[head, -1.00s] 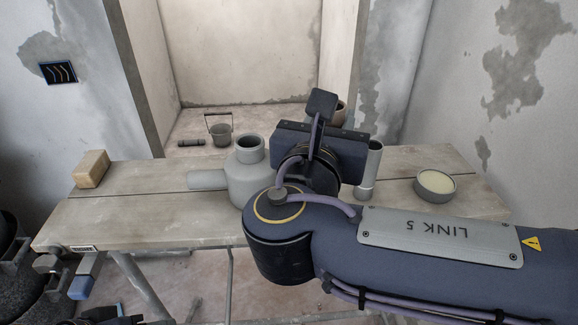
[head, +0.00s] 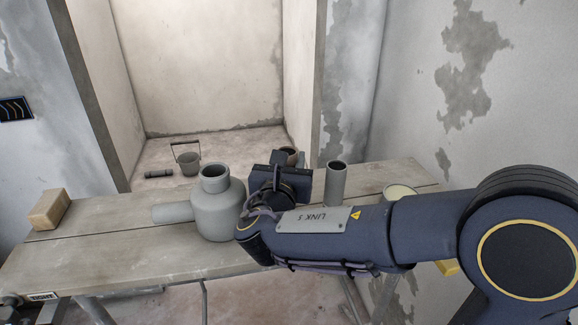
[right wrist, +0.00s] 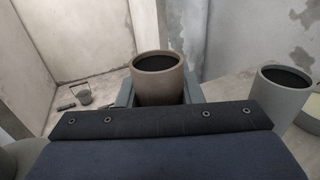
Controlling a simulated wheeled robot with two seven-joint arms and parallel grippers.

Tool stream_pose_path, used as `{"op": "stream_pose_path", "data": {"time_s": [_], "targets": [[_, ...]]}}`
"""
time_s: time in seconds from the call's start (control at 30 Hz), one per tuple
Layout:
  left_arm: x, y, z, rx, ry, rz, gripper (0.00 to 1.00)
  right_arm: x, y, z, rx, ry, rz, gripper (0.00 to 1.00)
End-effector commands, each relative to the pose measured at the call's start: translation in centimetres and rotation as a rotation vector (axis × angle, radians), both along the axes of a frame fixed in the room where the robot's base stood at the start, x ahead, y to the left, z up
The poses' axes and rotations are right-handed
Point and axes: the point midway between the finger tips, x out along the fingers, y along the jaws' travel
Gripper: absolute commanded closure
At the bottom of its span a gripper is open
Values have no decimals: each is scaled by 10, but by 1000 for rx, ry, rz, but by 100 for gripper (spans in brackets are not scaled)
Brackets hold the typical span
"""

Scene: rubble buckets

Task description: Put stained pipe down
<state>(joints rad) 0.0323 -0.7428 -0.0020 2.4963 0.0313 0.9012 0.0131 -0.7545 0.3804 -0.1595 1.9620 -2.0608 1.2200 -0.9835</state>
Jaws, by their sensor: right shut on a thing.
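The stained pipe (right wrist: 158,82) is brownish, open-topped and roughly upright in the right wrist view. My right gripper (right wrist: 158,96) is shut on it, with a finger on either side. In the head view only the stained pipe's upper part (head: 291,152) shows behind my right gripper (head: 291,176). Its lower end is hidden, so I cannot tell whether it touches the bench (head: 100,259). A clean grey pipe (head: 336,186) stands upright to its right; it also shows in the right wrist view (right wrist: 280,98).
A grey bottle-shaped fitting with a side pipe (head: 217,212) stands left of my right gripper. A tan block (head: 48,209) lies at the bench's left end. A round pale-filled dish (head: 399,192) is partly behind my arm. A bucket (head: 190,165) and dark cylinder (head: 158,174) are on the floor beyond.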

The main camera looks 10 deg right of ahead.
Motion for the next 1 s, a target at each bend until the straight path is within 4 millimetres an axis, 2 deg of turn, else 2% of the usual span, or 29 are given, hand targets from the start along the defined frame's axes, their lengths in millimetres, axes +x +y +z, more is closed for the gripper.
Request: {"op": "stream_pose_path", "data": {"time_s": [0.1,0.5,0.53,0.67,1.0], "targets": [[0,0,-2,0,0,0,40,0,-1,-12,-1,-1,-1,94],[0,0,-7,0,0,0,40,-1,0,-17,0,-2,-1,94],[0,0,-5,0,0,0,40,-1,0,-16,0,-2,-1,64],[0,0,-5,0,0,0,40,-1,0,-16,1,-1,-1,47],[0,0,-1,0,0,0,40,-1,0,-12,1,-1,-1,45]]}}
